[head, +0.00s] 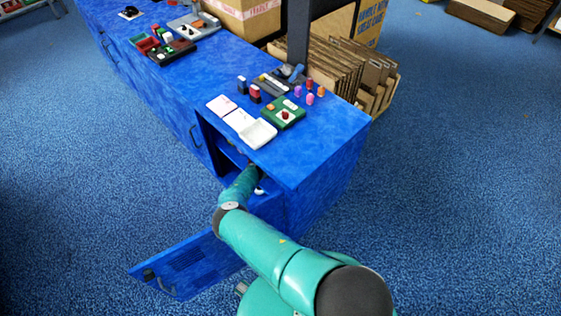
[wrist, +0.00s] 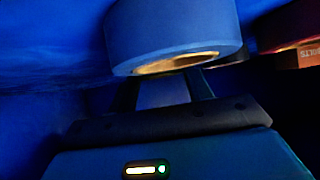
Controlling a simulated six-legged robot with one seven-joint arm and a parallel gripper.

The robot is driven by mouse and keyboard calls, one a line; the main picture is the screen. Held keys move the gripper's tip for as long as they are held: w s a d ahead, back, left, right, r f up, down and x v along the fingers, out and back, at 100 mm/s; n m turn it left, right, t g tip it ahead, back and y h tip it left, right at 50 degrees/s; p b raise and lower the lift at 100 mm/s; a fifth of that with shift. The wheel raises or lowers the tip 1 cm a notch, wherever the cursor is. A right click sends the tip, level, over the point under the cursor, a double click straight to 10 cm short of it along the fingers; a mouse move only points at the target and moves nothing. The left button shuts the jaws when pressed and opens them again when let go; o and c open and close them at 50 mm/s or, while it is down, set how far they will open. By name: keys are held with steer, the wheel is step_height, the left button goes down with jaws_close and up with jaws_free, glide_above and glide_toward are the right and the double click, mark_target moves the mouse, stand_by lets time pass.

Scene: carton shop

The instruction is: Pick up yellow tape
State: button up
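A large tape roll (wrist: 175,38) fills the upper middle of the wrist view. Its outside looks blue in the dim light, and its inner core looks yellowish. I cannot tell its true colour. My gripper (wrist: 162,90) is just below the roll in that view, with its two fingers apart and a pale patch between them. The roll's lower edge hides the fingertips, so I cannot tell whether they touch it. In the head view my teal arm reaches into the open blue cabinet (head: 318,180), and the gripper and roll are hidden inside.
The cabinet door (head: 195,265) hangs open low in front. A dark red and brown box (wrist: 308,55) is right of the roll. White pads (head: 240,122), a green tray (head: 284,113) and small coloured pieces stand on the cabinet top. Flat cartons (head: 340,70) lean behind it.

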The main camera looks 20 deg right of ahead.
steer(key=shift+c, duration=0.7)
steer(key=shift+a+r, duration=0.1)
